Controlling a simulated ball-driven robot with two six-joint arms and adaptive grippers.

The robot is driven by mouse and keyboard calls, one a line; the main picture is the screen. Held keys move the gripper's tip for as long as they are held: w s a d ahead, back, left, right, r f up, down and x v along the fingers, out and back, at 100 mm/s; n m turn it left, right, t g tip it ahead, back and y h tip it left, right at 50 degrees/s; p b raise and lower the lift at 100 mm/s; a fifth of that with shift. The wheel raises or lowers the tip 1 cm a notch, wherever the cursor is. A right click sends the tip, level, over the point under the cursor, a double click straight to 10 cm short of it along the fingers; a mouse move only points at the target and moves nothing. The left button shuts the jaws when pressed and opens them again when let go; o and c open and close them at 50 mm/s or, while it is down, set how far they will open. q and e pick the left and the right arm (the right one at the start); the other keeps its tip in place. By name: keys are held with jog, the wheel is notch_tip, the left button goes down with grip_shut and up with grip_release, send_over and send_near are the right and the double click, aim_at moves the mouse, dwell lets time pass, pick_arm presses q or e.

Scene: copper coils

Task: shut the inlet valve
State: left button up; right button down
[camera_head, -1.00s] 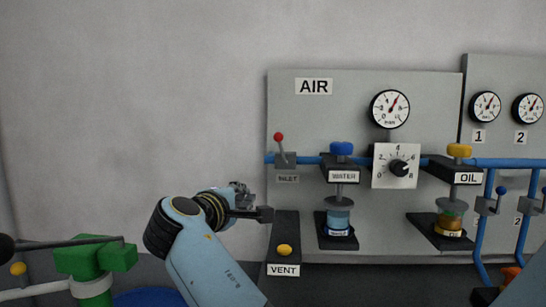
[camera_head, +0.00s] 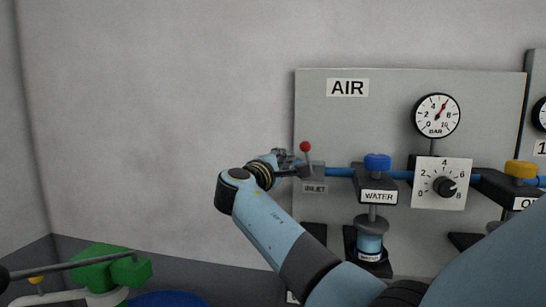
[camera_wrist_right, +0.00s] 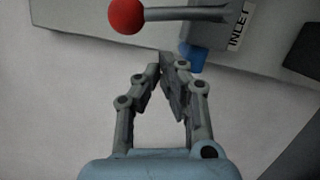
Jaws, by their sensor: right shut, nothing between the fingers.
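The inlet valve (camera_head: 314,171) sits at the left end of the blue pipe on the AIR panel, above its INLET label. Its lever stands upright, across the pipe, with a red ball (camera_head: 306,147) on top. My right gripper (camera_head: 298,170) is shut and empty, just left of the valve and below the ball. In the right wrist view the red ball (camera_wrist_right: 126,15) and grey lever lie beyond the fingertips (camera_wrist_right: 167,62), with a visible gap in the picture. Whether the fingers touch the valve body I cannot tell. My left gripper is out of view.
Right of the valve are a blue WATER knob (camera_head: 377,162), a white dial (camera_head: 442,183), a yellow knob (camera_head: 521,169) and a BAR gauge (camera_head: 437,115). A green block (camera_head: 100,264) stands low at left. The wall left of the panel is bare.

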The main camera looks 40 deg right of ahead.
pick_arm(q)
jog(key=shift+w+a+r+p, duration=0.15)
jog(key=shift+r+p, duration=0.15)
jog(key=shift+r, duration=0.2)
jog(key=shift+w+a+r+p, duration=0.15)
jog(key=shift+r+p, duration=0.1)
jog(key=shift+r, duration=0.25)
pick_arm(e)
jog(key=s, duration=0.3)
jog(key=shift+r, duration=0.3)
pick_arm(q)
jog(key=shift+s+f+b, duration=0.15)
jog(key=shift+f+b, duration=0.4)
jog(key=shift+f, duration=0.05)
pick_arm(e)
jog(key=m, duration=0.1)
jog(key=s+r+m, duration=0.1)
jog(key=m, duration=0.1)
jog(key=shift+d+r+g+y, duration=0.1)
jog(key=shift+d+g+y, duration=0.2)
jog(key=shift+d, duration=0.1)
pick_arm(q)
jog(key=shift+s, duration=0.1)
pick_arm(e)
jog(key=shift+a, duration=0.1)
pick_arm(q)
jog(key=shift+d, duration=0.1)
pick_arm(e)
jog(key=v, duration=0.7)
jog(key=shift+s+a, duration=0.15)
